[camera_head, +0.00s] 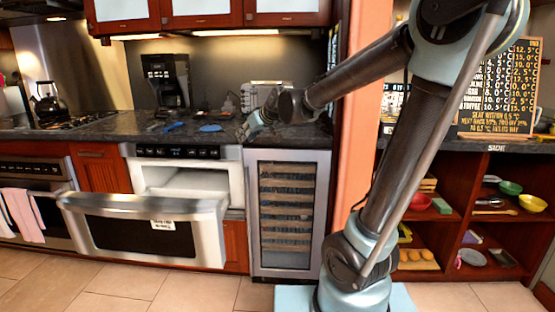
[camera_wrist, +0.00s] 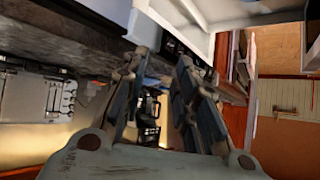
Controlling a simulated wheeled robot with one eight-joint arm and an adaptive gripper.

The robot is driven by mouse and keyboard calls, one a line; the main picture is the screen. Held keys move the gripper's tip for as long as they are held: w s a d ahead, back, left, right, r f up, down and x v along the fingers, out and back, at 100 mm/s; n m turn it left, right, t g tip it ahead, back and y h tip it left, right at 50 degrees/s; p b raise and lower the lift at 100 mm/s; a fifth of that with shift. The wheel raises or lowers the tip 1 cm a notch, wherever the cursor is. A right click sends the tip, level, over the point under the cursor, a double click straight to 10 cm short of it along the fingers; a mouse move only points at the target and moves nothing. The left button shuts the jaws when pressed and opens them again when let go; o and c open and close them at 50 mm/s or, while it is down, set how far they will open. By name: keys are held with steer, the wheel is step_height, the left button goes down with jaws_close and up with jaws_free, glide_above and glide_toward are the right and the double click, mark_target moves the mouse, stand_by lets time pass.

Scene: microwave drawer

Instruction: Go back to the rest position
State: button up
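The microwave drawer (camera_head: 145,228) is pulled out from under the counter at the left, with a steel front and a pale interior (camera_head: 190,182). My gripper (camera_head: 250,128) hangs over the counter's front edge, to the right of and above the open drawer. My arm reaches to it from the right. In the wrist view my gripper's two fingers (camera_wrist: 162,68) stand apart with nothing seen held between them. A pale, box-like surface shows at the top of that view.
The dark counter (camera_head: 120,126) holds a coffee maker (camera_head: 166,80), blue items (camera_head: 210,128), a toaster (camera_head: 258,96) and a kettle (camera_head: 48,103). A wine cooler (camera_head: 288,215) stands right of the drawer. An orange wall end (camera_head: 357,100) and shelves (camera_head: 480,195) lie further right.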

steer(key=s+d+f+m+g+h, duration=0.2)
steer(key=s+d+f, duration=0.4)
steer(key=s+d, duration=0.4)
steer(key=s+d+f+m+g+h, duration=0.1)
steer(key=s+d+f+m+h, duration=0.1)
steer(key=s+d+f, duration=0.5)
steer(key=s+d+f+m+g+h, duration=0.2)
steer(key=s+d+f, duration=0.5)
steer(key=s+d, duration=0.6)
steer(key=shift+s+d+f+m+g+h, duration=0.2)
steer(key=shift+d+f+m+g+h, duration=0.1)
steer(key=shift+m+h, duration=0.4)
steer(key=shift+w+f, duration=0.15)
steer(key=shift+w, duration=0.3)
